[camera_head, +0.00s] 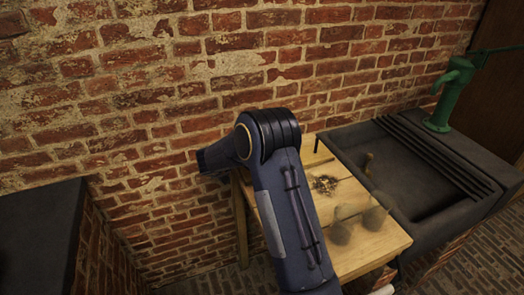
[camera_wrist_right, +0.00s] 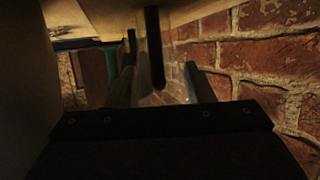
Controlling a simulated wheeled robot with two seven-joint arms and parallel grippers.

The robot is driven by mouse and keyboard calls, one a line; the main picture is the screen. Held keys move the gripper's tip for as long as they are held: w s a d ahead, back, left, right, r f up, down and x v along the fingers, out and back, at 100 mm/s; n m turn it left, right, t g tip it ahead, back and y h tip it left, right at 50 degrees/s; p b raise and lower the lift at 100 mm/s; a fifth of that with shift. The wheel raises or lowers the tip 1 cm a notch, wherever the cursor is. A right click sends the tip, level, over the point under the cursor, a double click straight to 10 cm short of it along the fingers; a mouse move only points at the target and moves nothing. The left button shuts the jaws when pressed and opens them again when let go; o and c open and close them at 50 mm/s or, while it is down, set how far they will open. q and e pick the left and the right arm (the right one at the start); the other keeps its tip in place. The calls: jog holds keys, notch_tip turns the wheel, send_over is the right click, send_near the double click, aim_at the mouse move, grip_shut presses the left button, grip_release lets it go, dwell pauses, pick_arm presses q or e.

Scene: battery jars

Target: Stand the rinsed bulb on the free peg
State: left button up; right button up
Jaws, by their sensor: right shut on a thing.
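In the right wrist view my right gripper (camera_wrist_right: 165,88) is shut on a faint, see-through glass thing (camera_wrist_right: 172,92), which looks like the bulb; its full outline is too dim to tell. A dark upright peg (camera_wrist_right: 155,45) shows just beyond the fingertips; whether it touches the glass I cannot tell. In the head view a dark bare peg (camera_head: 317,145) stands at the back of the wooden table (camera_head: 365,258). Two cloudy glass bulbs (camera_head: 341,232) (camera_head: 376,217) stand near the table's right front. My arm hides the right gripper there. My left gripper is out of view.
A dark stone sink (camera_head: 435,190) with a ribbed back adjoins the table on the right, with a green hand pump (camera_head: 452,92) behind it. A straw-like clump (camera_head: 325,185) lies on the table. The brick wall (camera_head: 150,110) is close behind.

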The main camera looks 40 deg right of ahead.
jog(key=o, duration=1.2)
jog(key=shift+c, duration=0.2)
jog(key=v, duration=0.7)
jog(key=shift+a+r, duration=0.15)
jog(key=shift+a, duration=0.2)
